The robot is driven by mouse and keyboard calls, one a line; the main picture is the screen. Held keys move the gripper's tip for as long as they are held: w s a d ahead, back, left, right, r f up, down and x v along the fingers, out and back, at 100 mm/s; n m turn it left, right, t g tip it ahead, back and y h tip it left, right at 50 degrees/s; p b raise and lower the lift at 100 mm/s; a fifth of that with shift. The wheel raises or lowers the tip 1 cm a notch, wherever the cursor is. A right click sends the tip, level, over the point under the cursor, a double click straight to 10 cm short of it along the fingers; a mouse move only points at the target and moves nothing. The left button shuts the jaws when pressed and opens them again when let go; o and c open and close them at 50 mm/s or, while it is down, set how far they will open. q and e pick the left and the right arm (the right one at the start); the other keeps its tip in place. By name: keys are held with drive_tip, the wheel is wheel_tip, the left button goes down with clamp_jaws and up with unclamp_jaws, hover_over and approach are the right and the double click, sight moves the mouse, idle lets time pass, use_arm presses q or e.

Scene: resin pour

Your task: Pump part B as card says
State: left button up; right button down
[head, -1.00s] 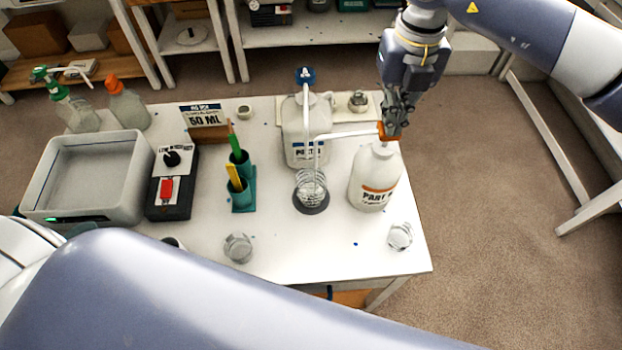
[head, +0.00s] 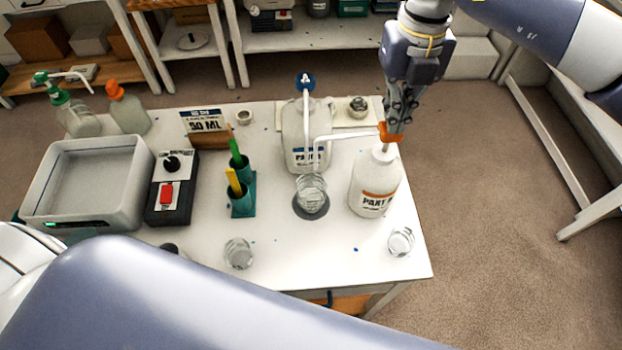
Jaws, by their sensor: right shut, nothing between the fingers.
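The part B bottle (head: 372,192) is white, with an orange-banded label of which only "PART" reads clearly. It stands upright at the table's right side. Its orange pump head (head: 390,133) has a white spout reaching left above a clear cup (head: 311,188) on a dark round base. My right gripper (head: 397,126) is shut and empty, its fingertips down at the pump head; exact contact is hard to tell. The card (head: 203,121) shows a figure ending in "0 ML"; its first digit looks like a 9. My left gripper is out of view.
The part A bottle (head: 303,148) with a blue pump stands just left of and behind the cup. Two clear cups (head: 238,253) (head: 400,241) stand near the front edge. A black switch box (head: 172,198) and grey tub (head: 140,200) are at left. My arm covers the foreground.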

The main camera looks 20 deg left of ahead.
drive_tip(key=shift+f, duration=0.1)
idle(0.5)
drive_tip(key=shift+f+b, duration=2.05)
drive_tip(key=shift+f, duration=0.1)
drive_tip(key=shift+r+p, duration=0.45)
drive_tip(key=shift+r, duration=0.2)
drive_tip(key=shift+r+p, duration=0.65)
drive_tip(key=shift+r, duration=1)
drive_tip(key=shift+f, duration=0.1)
